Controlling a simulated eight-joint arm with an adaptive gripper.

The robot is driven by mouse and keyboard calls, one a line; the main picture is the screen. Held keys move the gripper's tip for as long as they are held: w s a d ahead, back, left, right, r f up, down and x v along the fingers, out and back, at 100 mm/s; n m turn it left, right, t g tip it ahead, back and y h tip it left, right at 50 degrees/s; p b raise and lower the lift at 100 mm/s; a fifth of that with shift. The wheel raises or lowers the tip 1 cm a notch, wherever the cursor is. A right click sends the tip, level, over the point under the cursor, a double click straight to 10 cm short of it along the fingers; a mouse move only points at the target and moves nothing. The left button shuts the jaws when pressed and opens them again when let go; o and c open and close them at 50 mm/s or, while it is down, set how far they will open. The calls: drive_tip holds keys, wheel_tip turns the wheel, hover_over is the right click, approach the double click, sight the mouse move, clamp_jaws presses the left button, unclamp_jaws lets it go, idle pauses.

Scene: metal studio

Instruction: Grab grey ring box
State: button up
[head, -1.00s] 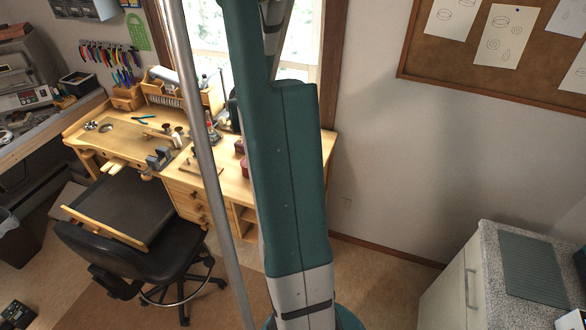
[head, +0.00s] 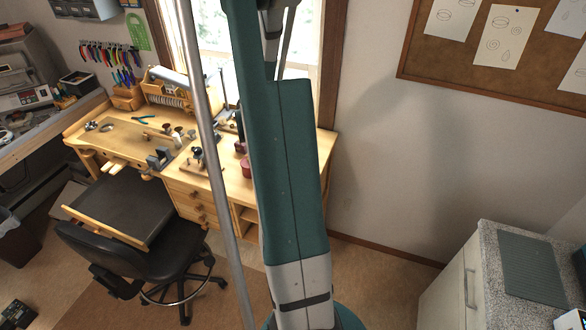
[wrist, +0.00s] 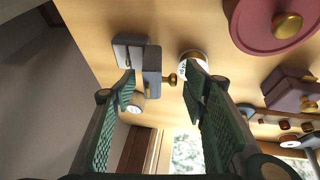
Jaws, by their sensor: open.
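Whether the left fingertip touches the box I cannot tell. In the head view my arm crosses the middle, and I cannot make out the gripper or the grey box there.
A white-rimmed jar (wrist: 193,62) stands close by the right fingertip. A round maroon box (wrist: 262,22) and an angular maroon box (wrist: 288,88) are to the right. The wooden bench (head: 215,182) also carries tools and small stands. A black chair (head: 130,230) is before it.

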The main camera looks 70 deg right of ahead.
drive_tip(key=c, duration=1.2)
drive_tip(key=shift+r, duration=0.2)
drive_tip(key=shift+c, duration=0.2)
drive_tip(key=shift+r, duration=4.8)
